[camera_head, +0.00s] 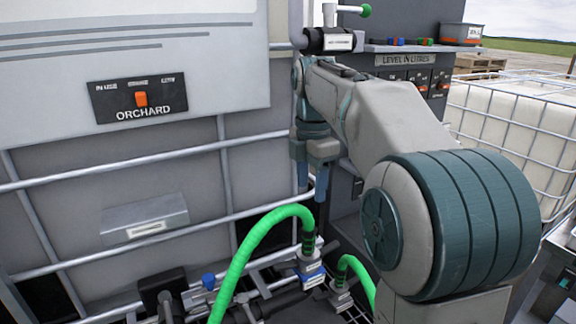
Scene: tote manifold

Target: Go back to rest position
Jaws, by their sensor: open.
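My gripper (311,178) points down near the middle of the view, in front of the grey cabinet. Its two fingers are apart and nothing shows between them. My grey and teal arm reaches from the lower right up to it and hides part of the scene behind. A green hose (258,240) arches below and left of the gripper to a blue-and-white labelled coupling (311,271). The gripper appears above this coupling; the exact gap cannot be told.
A horizontal metal rail (150,156) crosses the grey tote front. An ORCHARD panel with an orange switch (141,99) is at upper left. A black valve with a green-knobbed lever (365,11) stands above the gripper. A second green hose (357,270) and a white caged tank (515,125) are at right.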

